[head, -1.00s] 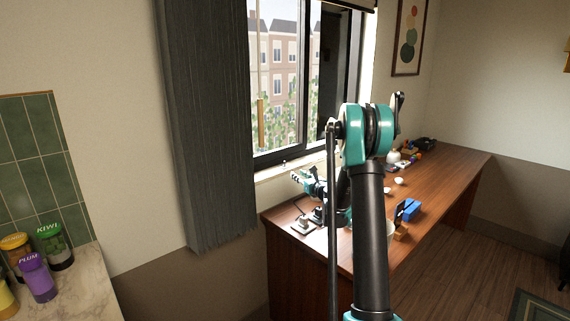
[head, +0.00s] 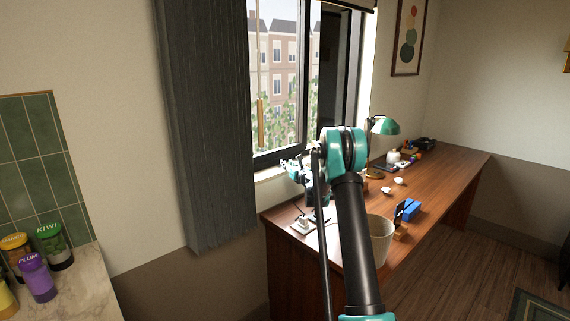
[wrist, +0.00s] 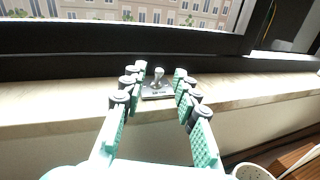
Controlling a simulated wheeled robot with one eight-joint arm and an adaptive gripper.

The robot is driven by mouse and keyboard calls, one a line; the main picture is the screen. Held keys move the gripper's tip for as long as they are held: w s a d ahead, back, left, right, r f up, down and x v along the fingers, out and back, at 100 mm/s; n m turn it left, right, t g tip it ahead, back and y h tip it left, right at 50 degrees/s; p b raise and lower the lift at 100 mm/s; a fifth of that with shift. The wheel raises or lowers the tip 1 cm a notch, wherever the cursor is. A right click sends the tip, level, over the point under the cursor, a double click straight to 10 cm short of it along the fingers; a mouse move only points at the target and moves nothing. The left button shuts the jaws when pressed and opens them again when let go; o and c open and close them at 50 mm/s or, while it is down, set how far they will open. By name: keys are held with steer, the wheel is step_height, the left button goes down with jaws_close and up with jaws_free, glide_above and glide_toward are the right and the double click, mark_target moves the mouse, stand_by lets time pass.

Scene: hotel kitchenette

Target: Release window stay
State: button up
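The window stay (wrist: 158,80) is a small metal knob on a dark plate. It sits on the pale sill (wrist: 60,115) just below the dark window frame, straight ahead in the wrist view. My gripper (wrist: 159,73) is open and empty, its teal fingers pointing at the stay, one on each side of it in the picture. I cannot tell whether the fingertips reach it. In the head view my gripper (head: 289,165) is at the sill below the window (head: 277,90). The stay cannot be made out there.
A grey curtain (head: 205,120) hangs left of the window. Jars (head: 53,246) stand on the counter at the far left.

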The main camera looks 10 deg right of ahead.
steer(key=shift+x, duration=1.65)
jaws_close()
